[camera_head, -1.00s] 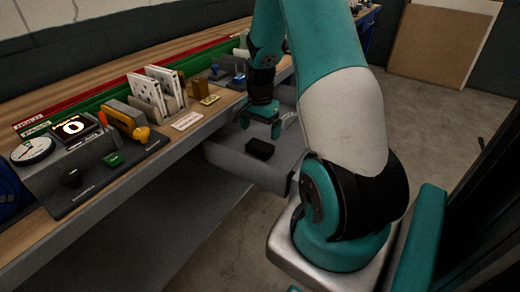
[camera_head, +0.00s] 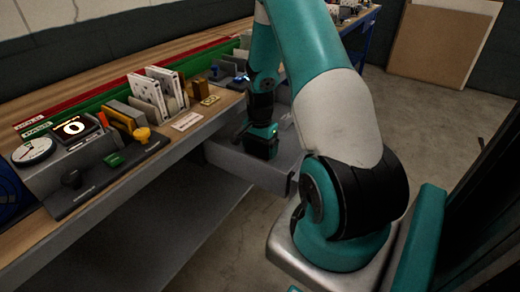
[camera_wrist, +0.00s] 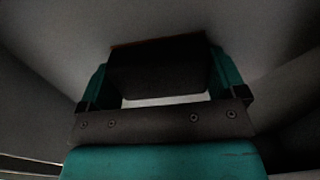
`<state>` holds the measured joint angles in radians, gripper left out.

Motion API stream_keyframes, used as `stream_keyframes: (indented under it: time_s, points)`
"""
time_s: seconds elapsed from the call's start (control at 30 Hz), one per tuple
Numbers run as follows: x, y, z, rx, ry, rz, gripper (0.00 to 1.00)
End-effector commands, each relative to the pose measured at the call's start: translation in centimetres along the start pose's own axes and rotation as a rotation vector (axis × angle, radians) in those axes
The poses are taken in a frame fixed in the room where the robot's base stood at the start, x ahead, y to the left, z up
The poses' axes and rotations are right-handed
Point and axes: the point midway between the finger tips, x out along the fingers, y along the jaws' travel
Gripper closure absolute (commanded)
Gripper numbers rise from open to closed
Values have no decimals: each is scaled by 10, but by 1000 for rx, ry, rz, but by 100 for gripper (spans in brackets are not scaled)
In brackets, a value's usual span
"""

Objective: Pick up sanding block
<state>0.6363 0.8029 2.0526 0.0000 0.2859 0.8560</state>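The sanding block, a small black block (camera_head: 262,150), lies in the open grey drawer (camera_head: 225,158) below the workbench. In the wrist view the dark block (camera_wrist: 158,72) fills the space between my two teal fingers, with a thin brownish edge along its far side. My gripper (camera_head: 262,138) is lowered over the block in the drawer. In the wrist view my gripper (camera_wrist: 165,85) has one finger close against each side of the block. Whether the fingers press on it is too dark to tell. The block's underside is hidden.
The floor to the right is clear.

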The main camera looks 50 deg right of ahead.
Motion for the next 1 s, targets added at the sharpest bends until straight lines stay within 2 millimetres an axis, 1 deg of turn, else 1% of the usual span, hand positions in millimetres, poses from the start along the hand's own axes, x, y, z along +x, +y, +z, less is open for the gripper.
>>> stream_keyframes:
  time_s: [0.03, 0.07, 0.27, 0.37, 0.47, 0.57, 0.67, 0.8, 0.9, 1.0]
  points:
    - [0, 0, 0, 0, 0, -1, 36]
    - [0, 0, 0, 0, 0, -1, 40]
    - [-1, 0, 0, 0, 0, -1, 40]
    - [-5, 0, 0, 0, 1, -1, 40]
    - [-15, -1, -1, 0, 2, -3, 40]
    - [-33, -1, -1, 0, 4, -5, 40]
    - [-62, -1, -1, 0, 6, -7, 40]
    - [-107, -1, -1, 0, 6, -7, 40]
    - [-136, -1, -1, 0, 5, -6, 40]
    - [-160, -1, -1, 0, 4, -5, 40]
